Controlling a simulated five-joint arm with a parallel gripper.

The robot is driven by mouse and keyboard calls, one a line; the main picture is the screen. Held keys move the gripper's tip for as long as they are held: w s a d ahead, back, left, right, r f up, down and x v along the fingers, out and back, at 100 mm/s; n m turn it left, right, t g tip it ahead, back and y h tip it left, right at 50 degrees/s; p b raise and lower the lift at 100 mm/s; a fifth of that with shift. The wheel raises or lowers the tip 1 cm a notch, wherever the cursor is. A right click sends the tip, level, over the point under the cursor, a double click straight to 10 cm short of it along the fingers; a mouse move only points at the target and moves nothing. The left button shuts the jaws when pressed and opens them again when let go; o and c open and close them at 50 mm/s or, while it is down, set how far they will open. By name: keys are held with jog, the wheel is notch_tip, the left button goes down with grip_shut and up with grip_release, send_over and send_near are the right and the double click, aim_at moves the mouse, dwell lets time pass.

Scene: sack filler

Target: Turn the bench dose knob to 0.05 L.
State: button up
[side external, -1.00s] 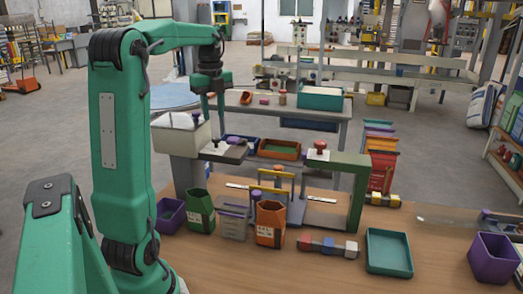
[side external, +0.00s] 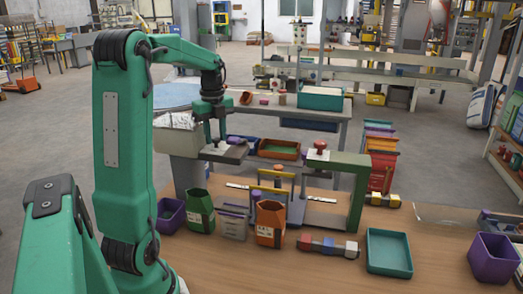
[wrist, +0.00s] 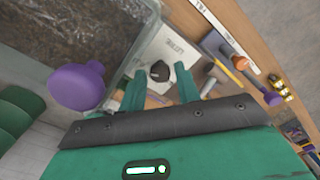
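The dose knob (wrist: 160,71) is a small dark knob on a pale plate with printed lettering, seen in the wrist view between and just beyond my fingertips. My gripper (wrist: 160,88) is open, with one green finger on each side of the knob and a gap showing around it. In the side view my gripper (side external: 214,139) points down over the small grey box (side external: 225,153) that carries the plate. The knob is mostly hidden there by the fingers. I cannot read the dose marks or the knob's setting.
A purple ball-shaped handle (wrist: 76,87) stands close on the left in the wrist view, beside a dark-filled hopper (wrist: 75,35). A red knob (side external: 320,146) tops the green frame at the right. Bins and pouches line the bench front, including an orange container (side external: 270,222).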

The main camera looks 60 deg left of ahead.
grip_shut()
jog(key=shift+n, duration=0.3)
jog(key=n, duration=0.3)
jog(key=shift+n, duration=0.4)
jog(key=n, duration=0.3)
jog(key=shift+n, duration=0.4)
jog(key=n, duration=0.4)
jog(key=shift+n, duration=2.1)
